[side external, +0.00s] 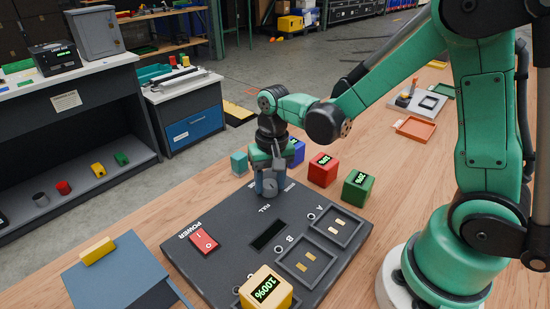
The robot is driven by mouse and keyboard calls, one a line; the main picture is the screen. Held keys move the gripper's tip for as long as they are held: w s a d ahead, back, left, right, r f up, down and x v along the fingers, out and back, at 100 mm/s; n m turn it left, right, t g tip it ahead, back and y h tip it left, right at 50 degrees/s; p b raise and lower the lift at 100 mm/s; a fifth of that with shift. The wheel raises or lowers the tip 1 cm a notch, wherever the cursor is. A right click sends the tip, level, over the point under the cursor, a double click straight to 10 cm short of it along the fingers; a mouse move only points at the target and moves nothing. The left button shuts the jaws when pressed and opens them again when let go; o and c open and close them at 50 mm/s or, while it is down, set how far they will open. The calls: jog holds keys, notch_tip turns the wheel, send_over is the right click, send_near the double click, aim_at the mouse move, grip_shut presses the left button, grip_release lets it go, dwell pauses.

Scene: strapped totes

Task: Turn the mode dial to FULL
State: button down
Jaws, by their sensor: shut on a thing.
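A dark control panel (222,263) lies on the wooden table. The mode dial (269,187) is a small grey knob near the panel's back edge, mostly hidden by my gripper. A white FULL label (264,208) is printed just in front of it. My gripper (268,184) points down and is shut on the dial. I cannot tell where the dial's pointer is aimed. A red POWER switch (203,240) is at the left of the panel. A dark display window (268,235) is near the middle.
Bays A (337,225) and B (306,262) look empty. A yellow 100% cube (265,289) is at the panel's front. Red (322,171), green (358,189) and blue (298,151) cubes stand behind the panel. A blue-grey box (120,275) is at left.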

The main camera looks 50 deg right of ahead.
aim_at(271, 184)
jog(key=m, duration=0.4)
jog(key=shift+m, duration=2.2)
jog(key=shift+c, duration=1.9)
grip_release()
jog(key=shift+s+r, duration=0.15)
jog(key=shift+r, duration=2.7)
